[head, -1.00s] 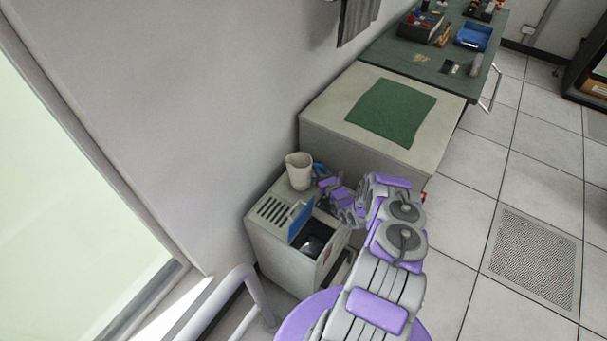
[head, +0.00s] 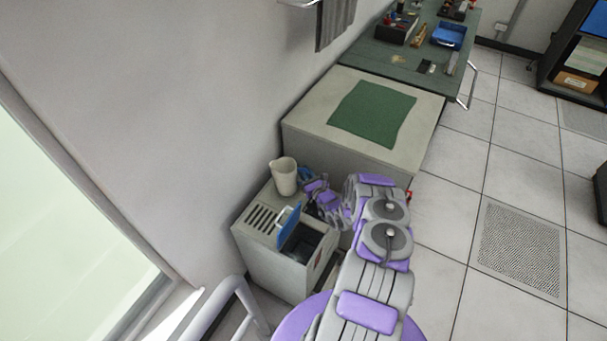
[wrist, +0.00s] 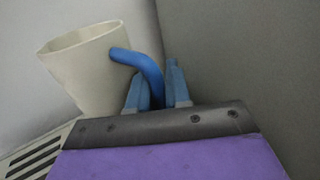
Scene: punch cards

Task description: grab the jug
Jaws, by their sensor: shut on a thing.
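The jug (head: 284,176) is cream-coloured and open at the top. It is at the back of the low grey cabinet, close to the wall. In the wrist view the jug (wrist: 88,70) is on the left, slightly tilted in the picture, and its curved blue handle (wrist: 143,66) comes down between the two blue fingers. My gripper (wrist: 158,88) is shut on that handle. In the head view my gripper (head: 308,178) is at the right side of the jug, partly hidden by my wrist. I cannot tell whether the jug's base touches the cabinet top.
The low cabinet (head: 252,232) has a slotted vent and a raised blue lid (head: 289,224) beside an open dark bin. A taller cabinet with a green mat (head: 372,113) stands behind. A white rail (head: 220,308) is near me at the lower left.

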